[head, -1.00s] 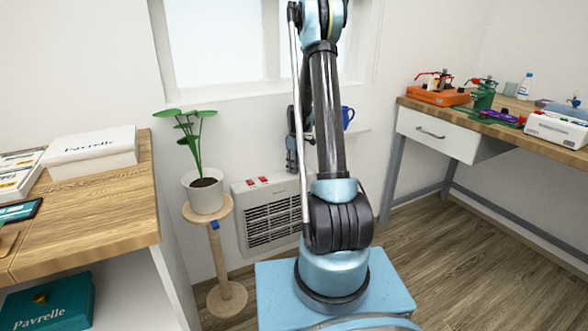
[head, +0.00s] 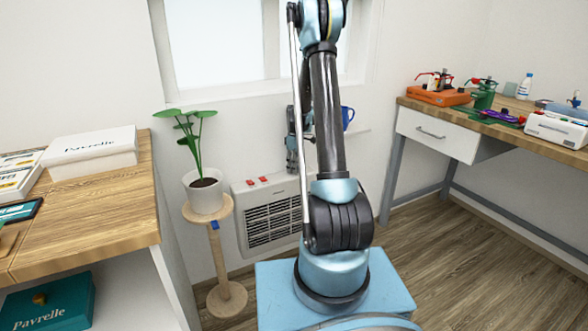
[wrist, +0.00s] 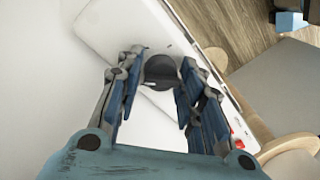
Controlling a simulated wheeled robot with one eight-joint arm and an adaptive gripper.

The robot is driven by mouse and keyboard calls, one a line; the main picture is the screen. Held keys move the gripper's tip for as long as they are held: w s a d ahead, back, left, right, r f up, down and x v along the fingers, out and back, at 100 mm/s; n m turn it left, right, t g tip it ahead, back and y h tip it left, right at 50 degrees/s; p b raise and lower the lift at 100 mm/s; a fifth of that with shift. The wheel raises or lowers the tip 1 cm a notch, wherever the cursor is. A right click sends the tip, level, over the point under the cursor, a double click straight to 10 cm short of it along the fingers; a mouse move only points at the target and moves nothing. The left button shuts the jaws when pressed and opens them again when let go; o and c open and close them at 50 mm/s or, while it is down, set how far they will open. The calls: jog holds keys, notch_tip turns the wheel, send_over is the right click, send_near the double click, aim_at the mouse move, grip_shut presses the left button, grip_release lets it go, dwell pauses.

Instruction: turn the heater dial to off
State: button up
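The white heater (head: 268,215) is on the wall below the window, with a dark grille on its front. It also shows in the wrist view (wrist: 140,35), from above. The dial (wrist: 162,70) is a dark round knob on its top, with a small pale mark at its near edge. My gripper (wrist: 161,75) is open, with one blue-padded finger on each side of the dial. I cannot tell whether either finger touches it. In the head view my gripper (head: 291,160) points down over the heater's top, partly behind my arm, and the dial is hidden.
Red switches (head: 257,181) sit on the heater's top left. A potted plant (head: 204,190) on a wooden stand (head: 219,250) is close to the heater's left. A blue mug (head: 347,117) is on the sill behind my arm. Workbenches stand left and right.

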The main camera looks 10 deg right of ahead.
jog(key=shift+o, duration=0.6)
jog(key=shift+r, duration=0.1)
jog(key=r, duration=0.7)
jog(key=shift+w+d+r, duration=0.1)
jog(key=shift+w+d, duration=0.05)
jog(key=shift+w, duration=0.05)
jog(key=shift+r, duration=0.1)
notch_tip(320, 180, up, 10)
jog(key=s+m, duration=0.1)
jog(key=m, duration=1.4)
jog(key=shift+t, duration=0.4)
jog(key=f, duration=1.7)
jog(key=shift+w+a+f, duration=0.15)
jog(key=shift+a+f, duration=0.05)
jog(key=shift+f, duration=0.15)
